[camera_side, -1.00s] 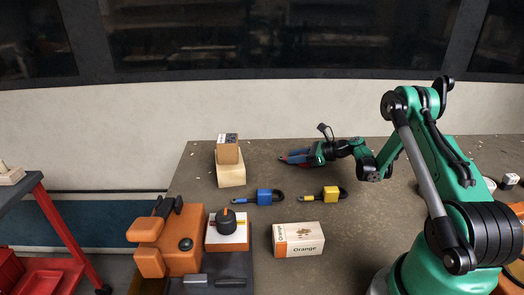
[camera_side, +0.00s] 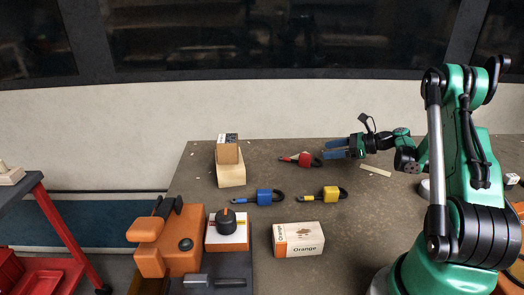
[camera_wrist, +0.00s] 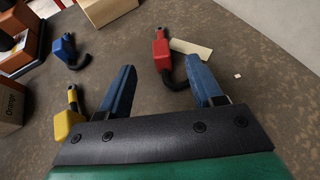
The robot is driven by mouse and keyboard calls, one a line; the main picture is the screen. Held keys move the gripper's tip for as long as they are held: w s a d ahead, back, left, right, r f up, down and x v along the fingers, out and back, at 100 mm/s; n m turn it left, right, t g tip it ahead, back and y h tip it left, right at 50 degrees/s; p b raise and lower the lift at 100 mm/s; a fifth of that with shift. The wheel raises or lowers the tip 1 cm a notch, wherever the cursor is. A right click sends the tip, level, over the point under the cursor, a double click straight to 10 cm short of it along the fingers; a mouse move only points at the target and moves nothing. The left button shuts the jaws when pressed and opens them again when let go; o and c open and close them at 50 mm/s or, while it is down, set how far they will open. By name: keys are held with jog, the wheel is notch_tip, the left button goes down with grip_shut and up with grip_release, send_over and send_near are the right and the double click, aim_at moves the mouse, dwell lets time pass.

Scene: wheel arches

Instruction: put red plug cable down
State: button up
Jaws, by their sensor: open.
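The red plug cable (camera_side: 303,159) lies on the grey-brown table towards the back, with its black cable loop on its right. My gripper (camera_side: 326,148) is open and empty, just to the right of the red plug and apart from it in the side view. In the wrist view the red plug (camera_wrist: 161,50) lies beyond and between my two blue fingers (camera_wrist: 163,78), with its black cable curling back towards the right finger. I cannot tell exactly how high the fingers are above the table.
A blue plug cable (camera_side: 264,197) and a yellow plug cable (camera_side: 331,193) lie nearer the front. An Orange box (camera_side: 298,239), stacked wooden blocks (camera_side: 230,172) and an orange device (camera_side: 170,245) stand around them. A pale flat strip (camera_side: 375,170) lies on the table right of the red plug.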

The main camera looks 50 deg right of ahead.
jog(key=shift+s+d+r, duration=0.2)
jog(key=shift+s+r, duration=0.05)
jog(key=shift+s, duration=0.2)
jog(key=shift+r, duration=0.15)
jog(key=w+a+r+n+g+h, duration=0.1)
jog(key=w+a+r+n+g, duration=0.15)
jog(key=a+n, duration=0.4)
jog(key=w+a+r+n+g, duration=0.2)
jog(key=a+r+n+g, duration=0.15)
jog(key=a+n, duration=0.3)
jog(key=s+a+r+n+h, duration=0.1)
jog(key=s+a+n+h, duration=0.1)
jog(key=a+n, duration=0.4)
jog(key=s+a+r+n+h, duration=0.1)
jog(key=s+a+n, duration=0.4)
jog(key=n, duration=0.7)
jog(key=shift+a+r+t+h, duration=0.35)
jog(key=shift+a+h, duration=0.35)
jog(key=shift+a, duration=0.55)
